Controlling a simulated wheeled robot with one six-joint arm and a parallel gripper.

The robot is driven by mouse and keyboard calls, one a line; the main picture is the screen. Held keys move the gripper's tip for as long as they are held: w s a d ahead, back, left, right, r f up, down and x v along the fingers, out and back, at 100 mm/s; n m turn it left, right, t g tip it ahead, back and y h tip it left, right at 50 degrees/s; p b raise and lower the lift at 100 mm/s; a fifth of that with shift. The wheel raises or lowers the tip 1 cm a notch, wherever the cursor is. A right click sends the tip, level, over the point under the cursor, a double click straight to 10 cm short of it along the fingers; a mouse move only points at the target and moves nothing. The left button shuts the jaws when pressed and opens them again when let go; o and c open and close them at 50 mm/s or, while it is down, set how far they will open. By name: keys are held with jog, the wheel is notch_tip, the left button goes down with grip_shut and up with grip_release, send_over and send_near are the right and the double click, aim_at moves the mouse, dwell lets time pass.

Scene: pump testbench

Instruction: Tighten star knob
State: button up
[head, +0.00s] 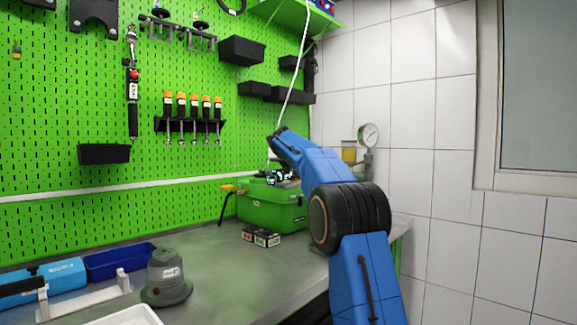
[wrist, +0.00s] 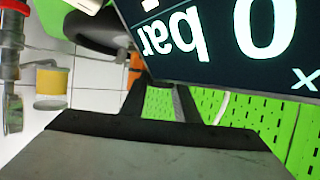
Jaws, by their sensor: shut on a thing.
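My gripper (wrist: 162,95) shows in the wrist view as two dark fingers with a gap between them, rising from a grey body. Their tips end at the lower edge of a dark display (wrist: 215,40) that reads "0 bar" upside down. A dark rounded part (wrist: 92,30) lies beside the display, close to the left finger; I cannot tell whether it is the star knob. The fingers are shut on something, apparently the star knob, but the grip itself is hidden. In the head view my arm reaches over the green unit (head: 270,213), and my fingertips cannot be made out.
Small boxes (head: 262,238) lie on the bench before the green unit. A grey round-based device (head: 168,280) and blue trays (head: 120,262) stand front left. A pressure gauge (head: 368,135) sits by the tiled wall. The middle of the bench is clear.

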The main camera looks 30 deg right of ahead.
jog(key=shift+m+g+h, duration=0.8)
jog(key=shift+m+h, duration=0.1)
jog(key=shift+m, duration=0.4)
jog(key=o, duration=1)
jog(key=shift+o, duration=0.2)
jog(key=v, duration=1.7)
jog(key=shift+a, duration=0.4)
